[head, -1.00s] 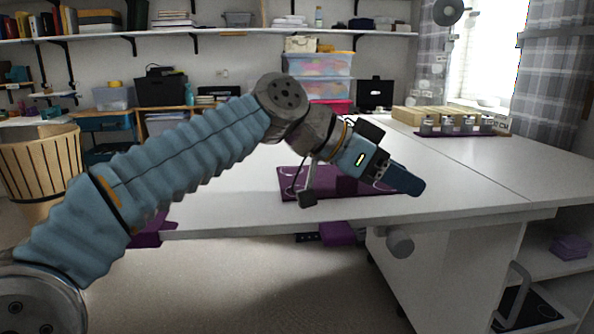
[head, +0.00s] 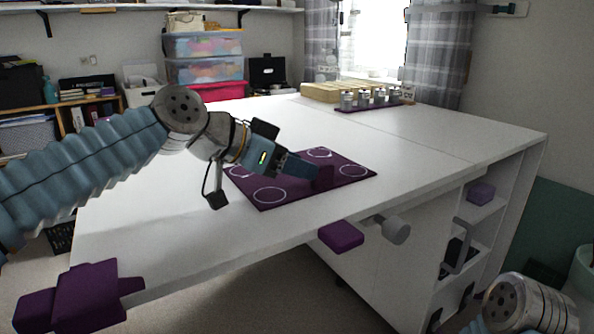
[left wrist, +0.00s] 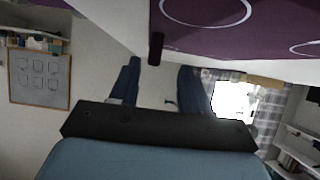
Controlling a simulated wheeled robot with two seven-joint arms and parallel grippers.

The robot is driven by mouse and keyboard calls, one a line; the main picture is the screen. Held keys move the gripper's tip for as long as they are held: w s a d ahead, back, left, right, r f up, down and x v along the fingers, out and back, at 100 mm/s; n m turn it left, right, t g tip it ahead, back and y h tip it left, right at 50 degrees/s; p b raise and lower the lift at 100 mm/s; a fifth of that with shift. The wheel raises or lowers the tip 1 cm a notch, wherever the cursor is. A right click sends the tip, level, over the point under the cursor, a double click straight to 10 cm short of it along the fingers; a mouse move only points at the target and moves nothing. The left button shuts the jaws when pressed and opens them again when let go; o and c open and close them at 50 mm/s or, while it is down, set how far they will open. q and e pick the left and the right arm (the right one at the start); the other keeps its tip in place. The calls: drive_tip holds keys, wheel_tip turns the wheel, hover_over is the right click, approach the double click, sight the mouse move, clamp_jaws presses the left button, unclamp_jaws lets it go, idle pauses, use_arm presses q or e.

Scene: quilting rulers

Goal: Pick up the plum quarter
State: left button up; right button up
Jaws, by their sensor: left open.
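A small upright plum piece (head: 323,178), which I take for the plum quarter, stands on the purple mat (head: 262,204) with white circles on the white table. My left gripper (head: 306,172) is over the mat, its blue fingertips close to the piece and partly covering it. In the left wrist view the gripper (left wrist: 155,75) has its fingers apart, and a small dark plum piece (left wrist: 156,48) shows near the fingertips, in the gap between them. I cannot tell whether they touch it. Only a link of my right arm shows at lower right; its gripper is out of view.
Purple blocks sit at the table's front edge (head: 340,236) and near-left corner (head: 92,296); another lies on a side shelf (head: 481,192). A rack of small jars (head: 370,100) and a wooden block (head: 335,92) stand at the back. The table right of the mat is clear.

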sight(323, 167)
use_arm(q)
drive_tip(key=x, duration=0.3)
drive_tip(key=p+x, duration=0.1)
drive_tip(key=x, duration=0.1)
drive_tip(key=shift+s+d+r, duration=0.15)
drive_tip(key=shift+d+r, duration=0.15)
drive_tip(key=shift+d, duration=0.2)
drive_tip(key=shift+w+d+f, duration=0.2)
drive_tip(key=shift+d, duration=0.05)
clamp_jaws()
